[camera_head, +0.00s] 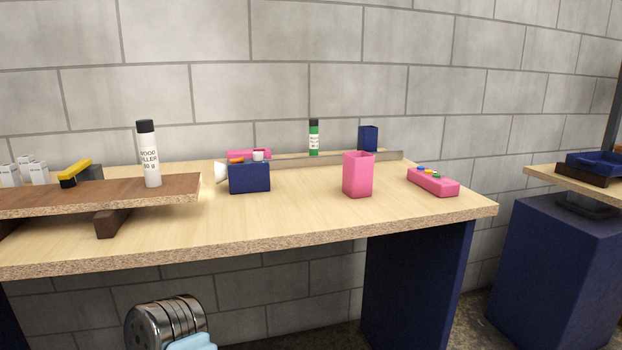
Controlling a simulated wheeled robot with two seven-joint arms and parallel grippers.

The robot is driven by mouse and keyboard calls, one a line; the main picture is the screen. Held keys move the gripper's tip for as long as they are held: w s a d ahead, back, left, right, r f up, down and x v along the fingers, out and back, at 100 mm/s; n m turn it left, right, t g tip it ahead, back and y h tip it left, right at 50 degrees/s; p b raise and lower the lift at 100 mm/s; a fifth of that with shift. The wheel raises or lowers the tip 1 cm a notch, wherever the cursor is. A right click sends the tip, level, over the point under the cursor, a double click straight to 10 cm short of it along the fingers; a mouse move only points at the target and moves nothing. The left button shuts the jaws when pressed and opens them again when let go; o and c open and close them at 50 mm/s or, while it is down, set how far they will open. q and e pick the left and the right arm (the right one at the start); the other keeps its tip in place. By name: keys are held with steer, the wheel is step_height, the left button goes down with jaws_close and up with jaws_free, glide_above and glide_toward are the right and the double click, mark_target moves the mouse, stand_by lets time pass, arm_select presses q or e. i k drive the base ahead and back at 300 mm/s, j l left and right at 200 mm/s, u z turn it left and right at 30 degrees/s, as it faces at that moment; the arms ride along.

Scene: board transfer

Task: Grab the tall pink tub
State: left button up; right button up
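The tall pink tub (358,177) stands upright on the light wooden workbench (300,212), right of the middle and a little back from the front edge. It looks open at the top; I cannot see what is inside. Neither of my grippers shows in the head view.
A low pink tub (432,184) with small coloured pieces is to its right. A blue box (249,178) is to its left, and a tall blue tub (368,138) is behind. A raised brown board (110,194) bears a wood filler can (149,154). The bench before the tub is clear.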

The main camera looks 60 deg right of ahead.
mark_target(358, 166)
steer(key=z, duration=0.45)
steer(key=i+z, duration=0.1)
steer(key=z, duration=0.75)
steer(key=i+j+z, duration=0.1)
steer(key=z, duration=0.3)
